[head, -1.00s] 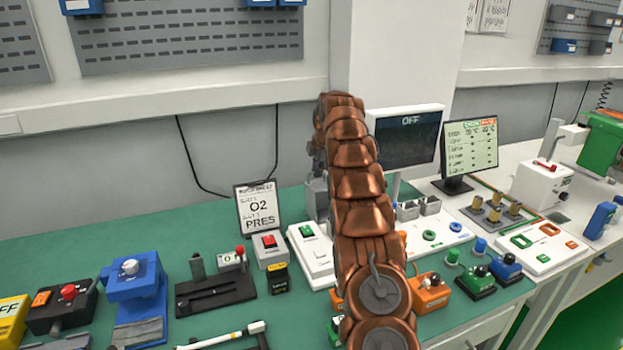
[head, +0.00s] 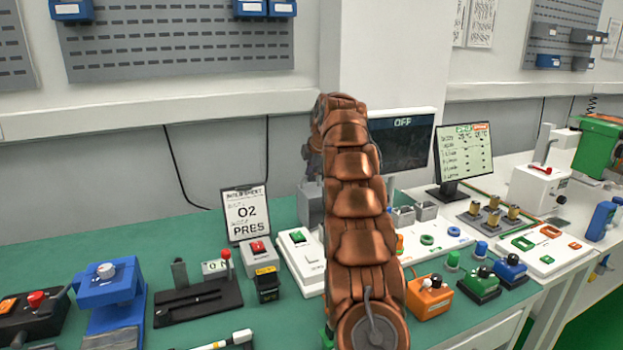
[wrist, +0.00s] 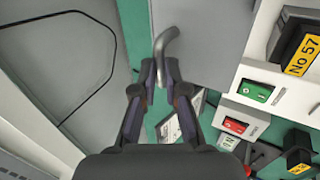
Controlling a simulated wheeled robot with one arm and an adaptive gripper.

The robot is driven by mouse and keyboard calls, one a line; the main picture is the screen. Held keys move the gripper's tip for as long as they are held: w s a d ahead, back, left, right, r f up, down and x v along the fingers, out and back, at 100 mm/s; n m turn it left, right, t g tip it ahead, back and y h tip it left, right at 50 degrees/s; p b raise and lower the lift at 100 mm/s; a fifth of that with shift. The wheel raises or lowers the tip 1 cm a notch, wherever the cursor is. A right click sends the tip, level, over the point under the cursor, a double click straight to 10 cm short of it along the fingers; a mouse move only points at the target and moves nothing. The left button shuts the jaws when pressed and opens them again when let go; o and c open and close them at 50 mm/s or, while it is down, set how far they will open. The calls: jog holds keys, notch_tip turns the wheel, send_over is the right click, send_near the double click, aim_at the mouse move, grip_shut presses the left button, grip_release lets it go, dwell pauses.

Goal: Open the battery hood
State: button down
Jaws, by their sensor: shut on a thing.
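A plain grey box (wrist: 213,38), which looks like the battery hood, fills the top middle of the wrist view. A bent metal handle (wrist: 169,38) sticks out from it. My gripper (wrist: 161,78) has its two dark fingers closed around the lower end of this handle. In the head view, part of the grey box (head: 309,206) shows on the green bench at the back, left of my copper arm. My arm hides the handle, most of the box and most of my gripper there. I cannot tell whether the hood is lifted.
A sign reading O2 PRES (head: 246,213) and a red-button box (head: 258,254) stand left of the box. A white panel with a green switch (head: 297,238) is in front. A monitor reading OFF (head: 403,140) stands to the right.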

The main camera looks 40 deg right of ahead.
jog(key=shift+d, duration=0.1)
jog(key=c, duration=1.2)
grip_release()
jog(key=v, duration=1.2)
jog(key=shift+s, duration=0.15)
